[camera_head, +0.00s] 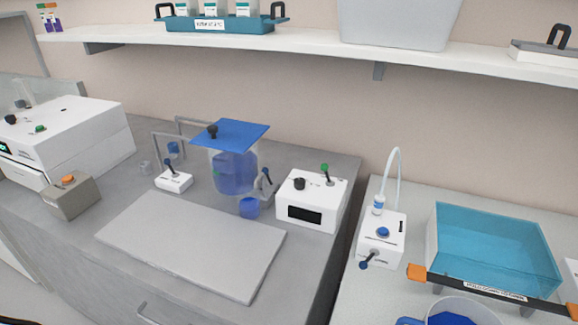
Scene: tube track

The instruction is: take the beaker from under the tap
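A small blue beaker-like vessel (249,208) stands on the grey bench, at the front right foot of a clear tank (234,174). The tank holds blue liquid and has a flat blue lid with a black knob. A dark-knobbed lever (266,175) sits at the tank's right side, just above and right of the small vessel. It looks like a tap, but its spout is too small to make out. I cannot tell whether the vessel is directly under it. My gripper is not in view.
A white box (312,200) with a dark display stands close on the vessel's right. A flat grey plate (190,248) lies in front. A white switch box (173,181) is left of the tank. A gap separates the right bench, which holds a teal basin (492,250).

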